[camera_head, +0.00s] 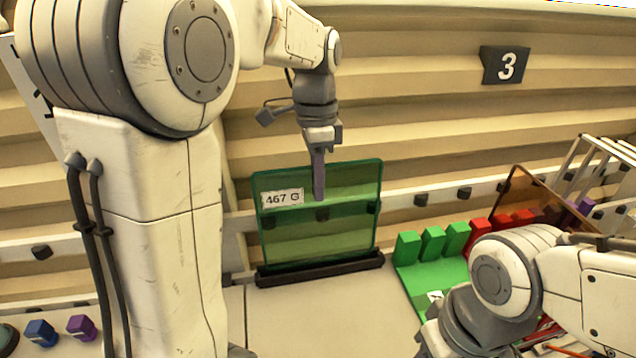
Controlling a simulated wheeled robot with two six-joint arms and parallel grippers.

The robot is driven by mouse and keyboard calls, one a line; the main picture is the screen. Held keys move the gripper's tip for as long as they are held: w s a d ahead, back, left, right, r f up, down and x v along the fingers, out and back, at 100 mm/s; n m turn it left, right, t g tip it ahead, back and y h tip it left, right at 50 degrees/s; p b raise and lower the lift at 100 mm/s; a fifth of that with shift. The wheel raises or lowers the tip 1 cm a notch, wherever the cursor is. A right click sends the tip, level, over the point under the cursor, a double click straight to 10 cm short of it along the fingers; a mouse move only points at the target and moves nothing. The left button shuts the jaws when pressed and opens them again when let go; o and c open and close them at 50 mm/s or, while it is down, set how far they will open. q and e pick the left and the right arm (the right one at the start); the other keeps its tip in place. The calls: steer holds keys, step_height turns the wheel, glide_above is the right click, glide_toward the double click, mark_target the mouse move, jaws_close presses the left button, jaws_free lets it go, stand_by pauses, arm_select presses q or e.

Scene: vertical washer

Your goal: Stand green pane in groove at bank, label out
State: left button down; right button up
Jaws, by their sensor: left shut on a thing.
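The green pane (343,235) is a see-through green sheet standing upright in the middle of the head view. Its white label (283,198), reading "467 G", is at its upper left and faces me. My left gripper (318,190) comes down from above and is shut on the pane's top edge. The pane's lower edge is at the black grooved bar (322,272); I cannot tell whether it is fully seated in the groove. My right arm shows at the lower right, but its gripper fingers are not visible.
A green rack (408,275) with green and red blocks stands right of the pane. An amber pane (525,195) leans behind it near a white frame (597,160). Blue and purple knobs (81,327) sit at lower left.

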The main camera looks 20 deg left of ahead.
mark_target(319, 211)
arm_select(q)
steer(key=shift+s+d+f+b, duration=0.15)
steer(key=shift+f+b, duration=1.05)
steer(key=shift+f, duration=0.4)
stand_by(1.9)
steer(key=c, duration=0.9)
jaws_free()
steer(key=shift+s, duration=0.1)
steer(key=r+p, duration=0.8)
steer(key=shift+w+a+r, duration=0.1)
steer(key=shift+w+a, duration=0.15)
steer(key=shift+w, duration=0.15)
